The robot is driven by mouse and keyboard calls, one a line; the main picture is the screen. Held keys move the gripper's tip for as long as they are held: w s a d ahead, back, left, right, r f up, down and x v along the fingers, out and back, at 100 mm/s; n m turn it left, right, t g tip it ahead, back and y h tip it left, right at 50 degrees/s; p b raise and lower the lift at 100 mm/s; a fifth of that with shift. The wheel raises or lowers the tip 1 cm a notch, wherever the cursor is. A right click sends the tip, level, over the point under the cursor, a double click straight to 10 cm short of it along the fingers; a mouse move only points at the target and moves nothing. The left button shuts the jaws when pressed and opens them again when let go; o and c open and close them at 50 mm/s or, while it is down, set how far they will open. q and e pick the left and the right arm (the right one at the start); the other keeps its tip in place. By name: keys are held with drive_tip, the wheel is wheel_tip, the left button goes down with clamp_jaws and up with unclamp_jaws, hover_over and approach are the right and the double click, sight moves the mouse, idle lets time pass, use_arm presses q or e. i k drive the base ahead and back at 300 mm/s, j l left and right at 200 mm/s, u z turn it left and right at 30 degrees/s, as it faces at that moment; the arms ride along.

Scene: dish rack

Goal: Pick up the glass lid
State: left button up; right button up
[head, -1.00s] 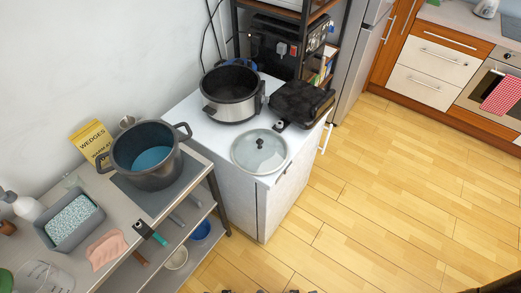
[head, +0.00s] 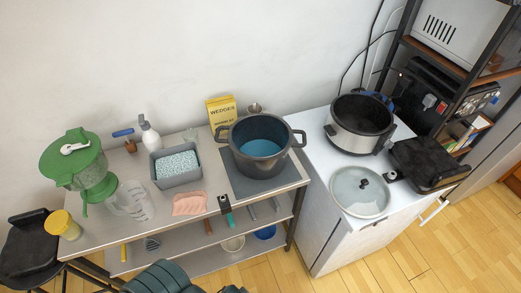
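The glass lid (head: 349,202) lies flat on the white cabinet top (head: 318,160), close to its front left edge. It is round and clear with a pale rim, and its black knob points up. Nothing covers it. I cannot make out either of my grippers in the head view.
A slow cooker (head: 350,143) stands behind the lid and a black grill (head: 430,160) to its right. Left of the cabinet, a table (head: 120,235) holds a grey pot (head: 262,150), a green dispenser and other items. A dark ribbed shape (head: 165,278) I cannot identify shows at the bottom edge.

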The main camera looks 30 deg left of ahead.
sight(360, 192)
drive_tip(key=i+z, duration=0.1)
drive_tip(key=z, duration=0.25)
drive_tip(key=i+z, duration=0.15)
drive_tip(key=z, duration=0.2)
drive_tip(key=i+j+z, duration=0.1)
drive_tip(key=z, duration=0.25)
